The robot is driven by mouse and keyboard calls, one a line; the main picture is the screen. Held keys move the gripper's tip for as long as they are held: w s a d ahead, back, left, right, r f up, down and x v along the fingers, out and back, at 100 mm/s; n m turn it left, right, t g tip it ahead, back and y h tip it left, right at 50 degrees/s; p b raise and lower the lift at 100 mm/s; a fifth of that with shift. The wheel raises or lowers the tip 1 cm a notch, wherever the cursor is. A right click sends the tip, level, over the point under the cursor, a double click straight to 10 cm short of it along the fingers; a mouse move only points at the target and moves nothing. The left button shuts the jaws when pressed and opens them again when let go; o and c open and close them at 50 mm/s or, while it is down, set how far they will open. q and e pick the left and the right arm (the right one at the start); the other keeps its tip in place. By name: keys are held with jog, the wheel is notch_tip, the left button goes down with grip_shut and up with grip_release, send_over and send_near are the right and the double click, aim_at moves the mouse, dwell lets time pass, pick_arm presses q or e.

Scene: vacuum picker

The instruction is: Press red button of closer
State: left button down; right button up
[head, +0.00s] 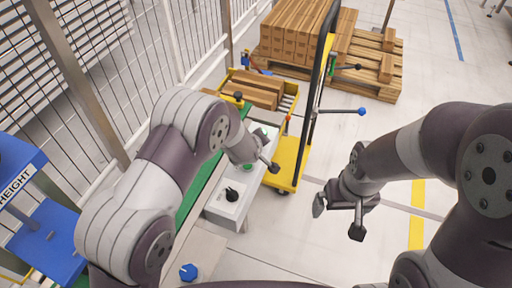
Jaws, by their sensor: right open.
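A grey control box (238,212) with a white top stands below the fence, left of the picture's middle. It carries a black knob (232,194) and a green button (248,167). I cannot make out a red button on it; part of its top is hidden by my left arm. My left gripper (268,163) is over the far part of the box, close to the green button; its finger opening is not clear. My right gripper (338,208) is open and empty, over the floor to the right of the box.
A yellow-framed cart (290,160) with a tall black frame stands just beyond the box. Wooden boxes sit on a pallet (375,82) at the back. A wire fence (85,70) runs along the left, with a blue stand (50,230).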

pick_arm(q)
jog(key=shift+f+b, duration=0.3)
jog(key=shift+f, duration=0.1)
dwell(0.3)
jog(key=shift+r, duration=0.15)
jog(key=shift+r+p, duration=0.65)
notch_tip(320, 180, up, 5)
jog(key=p, duration=0.4)
jog(key=shift+r, duration=0.1)
dwell(0.7)
